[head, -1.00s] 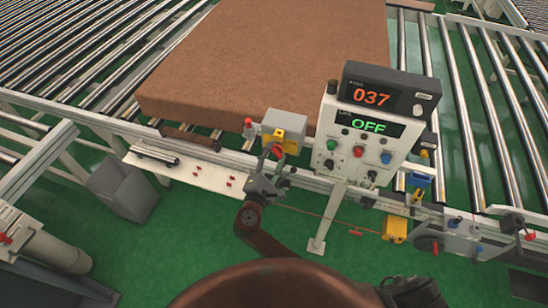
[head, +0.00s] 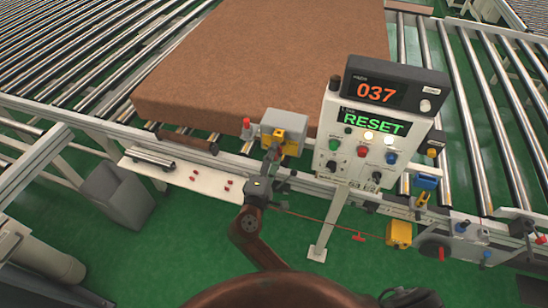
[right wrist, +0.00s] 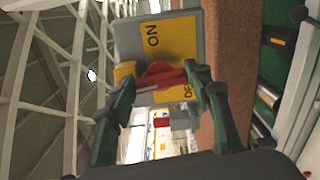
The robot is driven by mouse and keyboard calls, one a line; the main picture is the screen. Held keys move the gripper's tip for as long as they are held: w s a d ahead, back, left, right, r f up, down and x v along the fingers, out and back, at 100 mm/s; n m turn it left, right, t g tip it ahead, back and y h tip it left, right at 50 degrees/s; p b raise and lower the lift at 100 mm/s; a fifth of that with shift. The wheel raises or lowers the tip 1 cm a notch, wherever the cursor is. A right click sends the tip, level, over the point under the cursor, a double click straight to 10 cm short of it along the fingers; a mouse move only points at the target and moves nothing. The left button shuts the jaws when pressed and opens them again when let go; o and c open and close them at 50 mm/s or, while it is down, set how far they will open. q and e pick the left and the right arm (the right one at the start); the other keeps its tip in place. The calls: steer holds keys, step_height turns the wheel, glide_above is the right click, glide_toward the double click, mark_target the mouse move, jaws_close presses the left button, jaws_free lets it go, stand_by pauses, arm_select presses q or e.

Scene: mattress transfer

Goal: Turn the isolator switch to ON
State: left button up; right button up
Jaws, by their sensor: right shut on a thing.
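The isolator switch is a grey box (head: 284,122) with a yellow front plate (head: 293,143), mounted on the conveyor's near rail. In the right wrist view its yellow plate (right wrist: 172,42) carries the word ON at the top and OFF, partly hidden, lower right. The red handle (right wrist: 160,79) lies across the plate between the two words. My right gripper (head: 273,148) is at the front of the switch; in the wrist view its fingers (right wrist: 158,80) are closed around the red handle. In the head view the gripper hides the handle. My left gripper is not in view.
A control panel (head: 345,162) stands right of the switch, close to my right gripper; its display (head: 372,122) reads RESET and the upper one (head: 376,93) 037. A brown mattress (head: 265,60) lies on the rollers behind. A white shelf (head: 190,178) is to the left.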

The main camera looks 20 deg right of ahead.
stand_by(0.3)
steer(key=o, duration=1.2)
steer(key=shift+c, duration=0.2)
